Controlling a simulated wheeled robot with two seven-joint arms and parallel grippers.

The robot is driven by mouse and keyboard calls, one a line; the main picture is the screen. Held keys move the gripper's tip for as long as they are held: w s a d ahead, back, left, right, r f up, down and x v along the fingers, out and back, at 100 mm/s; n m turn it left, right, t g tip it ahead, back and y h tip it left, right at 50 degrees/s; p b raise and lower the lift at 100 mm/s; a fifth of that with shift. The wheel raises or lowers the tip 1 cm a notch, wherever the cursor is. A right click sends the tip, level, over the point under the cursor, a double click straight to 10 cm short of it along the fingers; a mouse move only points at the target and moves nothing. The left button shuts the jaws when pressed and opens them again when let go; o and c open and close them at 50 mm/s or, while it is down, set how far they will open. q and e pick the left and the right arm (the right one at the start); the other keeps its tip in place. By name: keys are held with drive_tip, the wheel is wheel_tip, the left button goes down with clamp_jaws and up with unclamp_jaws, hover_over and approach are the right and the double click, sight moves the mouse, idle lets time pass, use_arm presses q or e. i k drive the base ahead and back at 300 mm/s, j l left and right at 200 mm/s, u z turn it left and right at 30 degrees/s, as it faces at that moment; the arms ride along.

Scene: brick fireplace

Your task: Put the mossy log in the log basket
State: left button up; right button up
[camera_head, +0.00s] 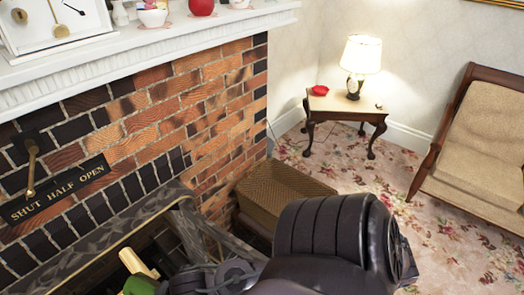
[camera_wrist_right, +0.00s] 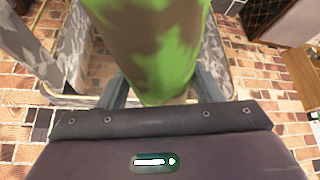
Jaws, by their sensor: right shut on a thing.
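The mossy log (camera_wrist_right: 150,45), brown with bright green patches, fills the top middle of the right wrist view. My right gripper (camera_wrist_right: 157,90) is shut on it, with a grey finger on either side. In the head view a green part of the log (camera_head: 141,286) shows at the bottom edge, left of my right gripper (camera_head: 205,280); my dark right arm crosses the bottom middle. The log basket (camera_head: 285,190), brown and woven, stands on the floor by the brick wall, right of and beyond the gripper. Its lower front is hidden by my arm. My left gripper is out of view.
The fireplace opening with a patterned metal surround (camera_head: 105,235) is at the lower left, below the brick wall (camera_head: 190,105) and white mantel (camera_head: 170,45). A pale wooden piece (camera_head: 137,262) shows in the opening. A side table (camera_head: 340,102) and armchair (camera_head: 485,140) stand farther right.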

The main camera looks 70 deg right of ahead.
sight(279, 204)
drive_tip(key=k+l+u, duration=0.1)
drive_tip(key=k+l, duration=0.2)
drive_tip(key=l, duration=0.3)
drive_tip(key=k+l+u, duration=0.15)
drive_tip(key=k+l, duration=0.2)
drive_tip(key=l, duration=0.2)
drive_tip(key=k+l+u, duration=0.1)
drive_tip(key=k+l, duration=0.3)
drive_tip(key=l+u, duration=0.1)
drive_tip(key=l, duration=1.25)
drive_tip(key=k+l+u, duration=0.15)
drive_tip(key=l, duration=0.5)
drive_tip(key=l+u, duration=0.1)
drive_tip(key=l, duration=0.55)
drive_tip(key=k, duration=0.05)
